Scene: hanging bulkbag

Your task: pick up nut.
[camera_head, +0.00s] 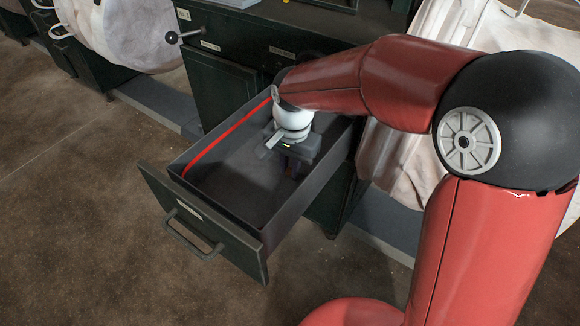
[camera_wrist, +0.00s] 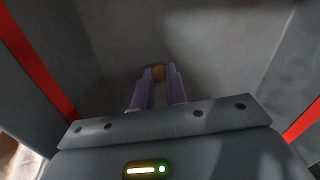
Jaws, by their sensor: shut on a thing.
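The nut (camera_wrist: 158,73) is a small brownish piece between the fingertips in the wrist view. My gripper (camera_wrist: 159,75) is shut on it, with one pale purple finger on each side. In the head view my gripper (camera_head: 290,168) reaches down inside an open drawer (camera_head: 215,205), towards its right wall. The nut is hidden there by my gripper and wrist. I cannot tell whether the nut touches the drawer floor.
The drawer has dark grey walls and a red stripe along its left inner wall. It is pulled out of a dark green cabinet (camera_head: 222,88). A white bulk bag (camera_head: 125,35) hangs at upper left. Brown floor (camera_head: 90,220) is clear in front.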

